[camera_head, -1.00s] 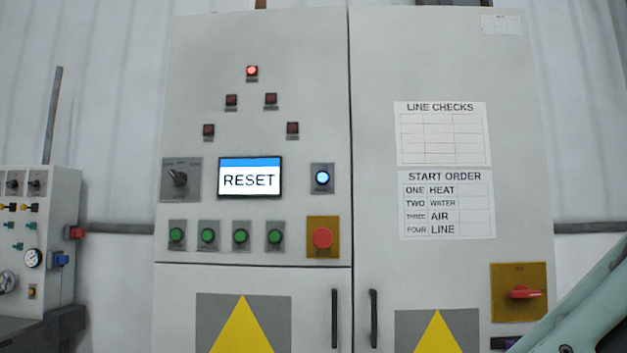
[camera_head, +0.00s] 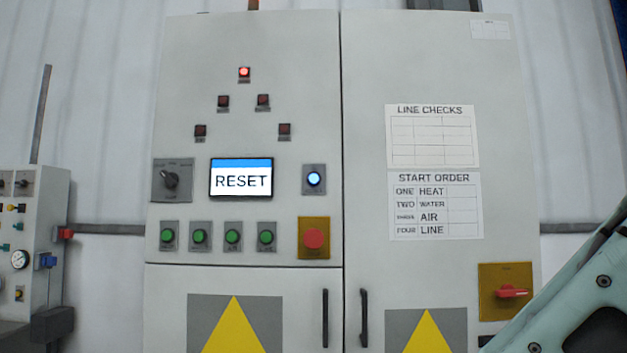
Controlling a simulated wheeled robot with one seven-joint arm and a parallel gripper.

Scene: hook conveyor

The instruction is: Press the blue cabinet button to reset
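The blue button (camera_head: 314,179) is lit and sits on a small grey plate on the left door of the grey cabinet (camera_head: 365,60). It is just right of the screen (camera_head: 241,180), which reads RESET under a blue band. Nothing covers the button. A pale green link of my arm (camera_head: 585,295) shows at the lower right, in front of the cabinet's right edge. My gripper is not in view.
Near the button are a red button on a yellow plate (camera_head: 313,239), several green buttons (camera_head: 233,237) and a selector knob (camera_head: 169,180). A red rotary switch (camera_head: 511,292) is at the lower right, close to my arm in the picture. A gauge panel (camera_head: 30,240) stands at the left.

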